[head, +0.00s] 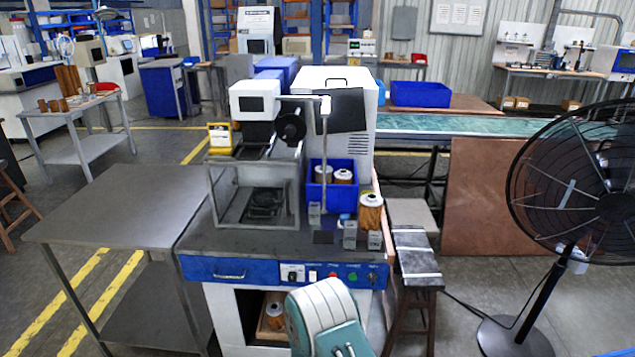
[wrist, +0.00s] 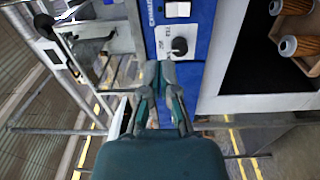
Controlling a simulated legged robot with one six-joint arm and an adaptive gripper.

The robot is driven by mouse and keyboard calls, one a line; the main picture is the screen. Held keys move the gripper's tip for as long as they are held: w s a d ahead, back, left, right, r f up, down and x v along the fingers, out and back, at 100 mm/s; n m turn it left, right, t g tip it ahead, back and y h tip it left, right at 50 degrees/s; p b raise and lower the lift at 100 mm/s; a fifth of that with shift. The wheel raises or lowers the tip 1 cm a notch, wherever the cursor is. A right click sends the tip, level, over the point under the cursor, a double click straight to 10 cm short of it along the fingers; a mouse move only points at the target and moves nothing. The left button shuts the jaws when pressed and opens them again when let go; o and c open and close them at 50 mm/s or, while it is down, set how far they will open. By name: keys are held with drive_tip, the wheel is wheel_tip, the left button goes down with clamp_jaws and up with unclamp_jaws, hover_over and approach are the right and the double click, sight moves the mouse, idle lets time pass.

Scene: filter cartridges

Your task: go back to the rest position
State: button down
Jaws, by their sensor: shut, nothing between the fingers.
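My gripper (wrist: 160,70) is shut and empty in the wrist view, its fingertips together in front of the machine's blue control panel (wrist: 182,75), near a black knob. In the head view only a teal and white part of my arm shows at the bottom; the fingers cannot be made out there. Filter cartridges stand in a blue bin (head: 318,196) on the machine. Another cartridge (head: 370,213) stands upright at the bench's right edge, by small grey blocks. A cartridge (head: 275,316) sits in the open compartment below; two cartridges show there in the wrist view (wrist: 298,46).
A bare steel side table (head: 120,205) adjoins the machine's left. A dark stool (head: 416,255) stands close to its right, and a large black fan (head: 580,185) stands further right. An open-topped metal frame (head: 226,205) sits on the bench. Floor shows between stool and fan.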

drive_tip(key=w+d+r+m+g+y, duration=0.1)
drive_tip(key=d+r+m+g, duration=0.15)
drive_tip(key=r, duration=0.55)
drive_tip(key=w+d+r+m+g, duration=0.1)
drive_tip(key=r+m, duration=0.2)
drive_tip(key=r, duration=0.5)
drive_tip(key=s+d+r+m+g+y, duration=0.1)
drive_tip(key=s+d+r+m+g, duration=0.25)
drive_tip(key=s+r, duration=0.45)
drive_tip(key=s+d+r+m+g, duration=0.2)
drive_tip(key=s+d+r, duration=0.1)
drive_tip(key=s, duration=0.7)
drive_tip(key=s+d+r+m+g+h, duration=0.1)
drive_tip(key=s+d+r+m, duration=0.2)
drive_tip(key=s, duration=0.7)
drive_tip(key=s+d+r+m+g, duration=0.2)
drive_tip(key=s+d, duration=0.4)
drive_tip(key=s, duration=0.4)
drive_tip(key=shift+s+d+r+m+g, duration=0.15)
drive_tip(key=shift+s+r+m+g, duration=0.15)
drive_tip(key=shift+r+m, duration=0.4)
